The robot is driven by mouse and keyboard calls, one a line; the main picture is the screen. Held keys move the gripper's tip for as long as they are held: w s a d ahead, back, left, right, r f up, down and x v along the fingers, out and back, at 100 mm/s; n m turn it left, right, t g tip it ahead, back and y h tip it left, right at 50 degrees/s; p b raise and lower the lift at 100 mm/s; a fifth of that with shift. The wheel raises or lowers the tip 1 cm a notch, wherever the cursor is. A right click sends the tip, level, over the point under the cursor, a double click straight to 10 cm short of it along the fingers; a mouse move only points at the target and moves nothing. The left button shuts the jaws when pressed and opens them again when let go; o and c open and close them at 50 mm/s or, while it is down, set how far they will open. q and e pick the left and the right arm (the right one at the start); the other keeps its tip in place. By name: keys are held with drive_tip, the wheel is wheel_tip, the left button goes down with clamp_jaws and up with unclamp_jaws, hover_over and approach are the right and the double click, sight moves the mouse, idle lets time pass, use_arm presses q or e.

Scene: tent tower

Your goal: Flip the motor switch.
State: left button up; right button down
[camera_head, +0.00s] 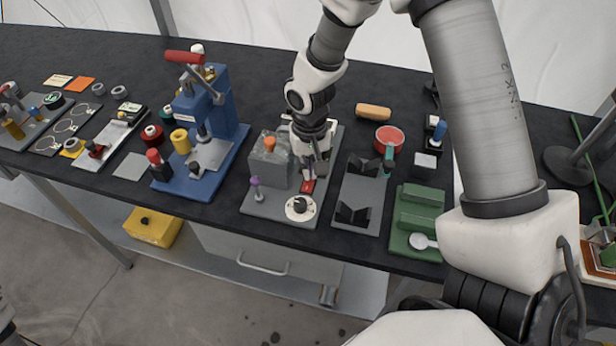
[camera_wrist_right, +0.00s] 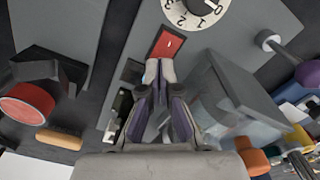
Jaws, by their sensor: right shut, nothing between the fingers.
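The motor switch is a red rocker (camera_head: 307,186) on a grey base plate (camera_head: 268,215), just behind a white numbered dial (camera_head: 300,207). In the right wrist view the red switch (camera_wrist_right: 167,44) lies straight ahead of the fingertips, with the dial (camera_wrist_right: 196,10) beyond it. My right gripper (camera_head: 311,176) is shut and empty, pointing down at the switch. In the wrist view its fingertips (camera_wrist_right: 160,70) are at the near edge of the switch; I cannot tell whether they touch it. My left gripper is not in view.
A grey block with an orange knob (camera_head: 269,146) and a purple-topped lever (camera_head: 256,187) stand left of the switch. A blue press (camera_head: 222,117) is farther left. A grey plate with black V-blocks (camera_head: 358,197) and a green fixture (camera_head: 419,208) stand to the right.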

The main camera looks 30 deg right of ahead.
drive_tip(key=shift+f+b, duration=0.6)
drive_tip(key=shift+f, duration=0.3)
wheel_tip(320, 180, up, 7)
drive_tip(key=p, duration=0.6)
drive_tip(key=shift+r, duration=0.15)
idle(0.5)
